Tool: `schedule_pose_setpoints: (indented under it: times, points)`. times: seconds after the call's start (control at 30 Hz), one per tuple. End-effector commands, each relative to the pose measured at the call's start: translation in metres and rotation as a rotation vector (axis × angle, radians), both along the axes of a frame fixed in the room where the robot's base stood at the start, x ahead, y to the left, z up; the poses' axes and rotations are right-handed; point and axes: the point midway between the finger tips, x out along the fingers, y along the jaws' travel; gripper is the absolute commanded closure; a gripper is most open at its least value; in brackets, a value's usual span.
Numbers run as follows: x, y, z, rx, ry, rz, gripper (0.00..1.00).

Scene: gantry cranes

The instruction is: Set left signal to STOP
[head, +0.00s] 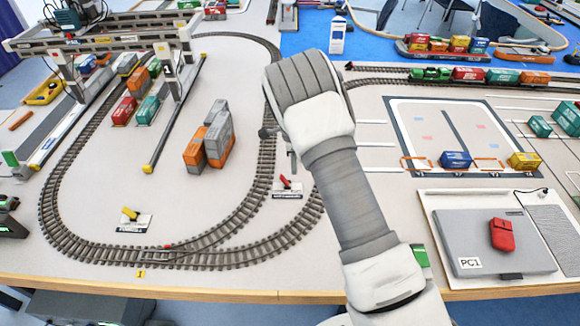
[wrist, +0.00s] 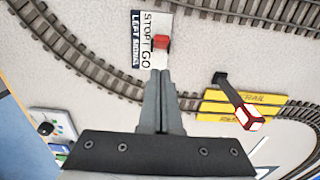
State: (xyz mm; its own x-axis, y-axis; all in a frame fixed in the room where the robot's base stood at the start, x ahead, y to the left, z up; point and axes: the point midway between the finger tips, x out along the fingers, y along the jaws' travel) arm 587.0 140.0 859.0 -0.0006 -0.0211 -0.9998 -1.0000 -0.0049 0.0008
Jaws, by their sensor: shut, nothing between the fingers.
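The left signal plate (wrist: 143,58) is in the wrist view, white with the words STOP and GO and a dark LEFT SIGNAL strip. A red lever (wrist: 160,43) stands on it beside the lettering, around the middle and towards GO; its exact setting is hard to tell. My gripper (wrist: 160,73) is shut and empty, its fingertips just short of the red lever, with a small gap in the picture. In the head view my gripper (head: 291,160) points down above a small plate with a red lever (head: 285,181), which appears to be the same signal.
Curved railway track (head: 265,165) runs close beside the plate. A yellow lever (head: 130,213) stands on another plate at left. Stacked containers (head: 217,135) and a gantry crane (head: 110,42) are to the left. A yellow sign with a red-and-white lever (wrist: 250,120) is near my fingers.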

Motion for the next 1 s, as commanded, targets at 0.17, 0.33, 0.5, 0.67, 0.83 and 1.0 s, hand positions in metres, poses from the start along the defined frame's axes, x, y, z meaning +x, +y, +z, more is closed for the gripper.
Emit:
schedule_pose_setpoints:
  times: [0.17,0.33,0.5,0.67,0.83,1.0]
  points:
    - [0.003,-0.029,0.023,0.002,-0.005,0.002,1.0]
    - [0.003,-0.017,0.062,0.001,-0.006,0.004,1.0]
    - [0.003,-0.009,0.092,0.001,-0.004,0.003,1.0]
    - [0.003,-0.006,0.107,0.0,-0.002,0.002,1.0]
    - [0.002,-0.005,0.111,0.0,-0.001,0.001,1.0]
    - [0.002,-0.005,0.111,0.0,-0.001,0.001,1.0]
